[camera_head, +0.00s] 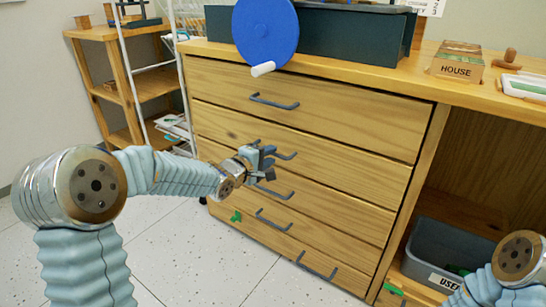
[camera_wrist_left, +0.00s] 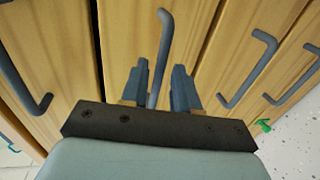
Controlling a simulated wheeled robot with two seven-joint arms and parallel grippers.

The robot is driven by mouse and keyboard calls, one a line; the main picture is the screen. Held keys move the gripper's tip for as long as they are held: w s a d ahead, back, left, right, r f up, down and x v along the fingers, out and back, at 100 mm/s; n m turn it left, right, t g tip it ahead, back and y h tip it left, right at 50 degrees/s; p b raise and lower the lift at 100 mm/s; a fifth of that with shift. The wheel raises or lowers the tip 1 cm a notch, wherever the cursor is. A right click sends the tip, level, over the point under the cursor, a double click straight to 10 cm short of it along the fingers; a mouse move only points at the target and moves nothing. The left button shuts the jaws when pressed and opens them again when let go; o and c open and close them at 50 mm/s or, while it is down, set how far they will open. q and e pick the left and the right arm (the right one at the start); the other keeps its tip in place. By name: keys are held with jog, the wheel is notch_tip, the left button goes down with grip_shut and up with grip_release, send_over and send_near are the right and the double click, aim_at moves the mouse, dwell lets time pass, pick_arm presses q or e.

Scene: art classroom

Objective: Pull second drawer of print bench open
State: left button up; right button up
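The wooden print bench (camera_head: 318,83) has a stack of drawers with grey bar handles, and all look shut. The second drawer (camera_head: 340,165) has its handle (camera_head: 287,155) at my left gripper (camera_head: 264,160). In the left wrist view that handle (camera_wrist_left: 162,45) runs between the two fingers of my left gripper (camera_wrist_left: 160,80). The fingers are apart, with a visible gap on the right side of the handle; contact on the left side is unclear. My right arm shows only at the lower right corner, and its gripper is out of view.
The top drawer's handle (camera_head: 273,101) is above, and the third drawer's handle (camera_head: 273,190) is just below the gripper. A grey bin (camera_head: 440,250) sits under the bench at right. A wooden shelf (camera_head: 125,80) stands at left. The floor (camera_head: 200,255) before the drawers is clear.

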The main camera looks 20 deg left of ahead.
pick_arm(q)
jog(key=shift+x, duration=1.4)
grip_shut()
